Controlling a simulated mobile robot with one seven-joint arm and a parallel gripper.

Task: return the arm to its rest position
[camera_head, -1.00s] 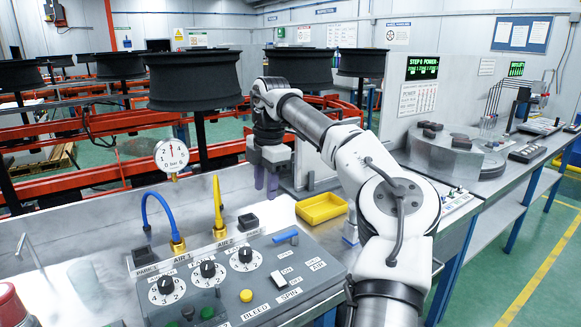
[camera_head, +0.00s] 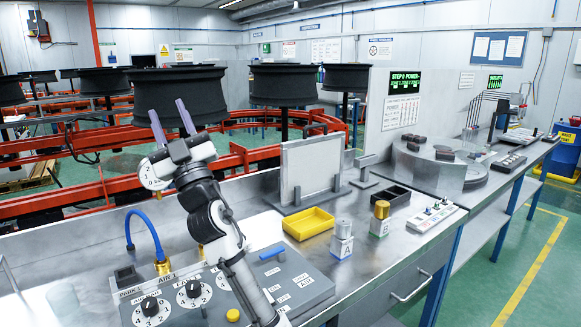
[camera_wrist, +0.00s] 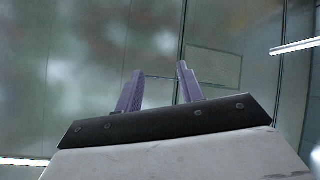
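My gripper (camera_head: 171,122) is raised above the left part of the bench, with its two purple fingers pointing up. The fingers stand apart with nothing between them. In the wrist view my gripper (camera_wrist: 155,88) also shows open and empty, against a blurred wall. In the head view it stands in front of a black wheel (camera_head: 177,84) on a spindle; I cannot tell how far apart they are. My arm rises from the bottom of the picture over the control panel (camera_head: 300,292) and hides part of it.
An upright grey plate (camera_head: 311,168) stands behind the yellow tray. A blue hose (camera_head: 146,226) arches at left.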

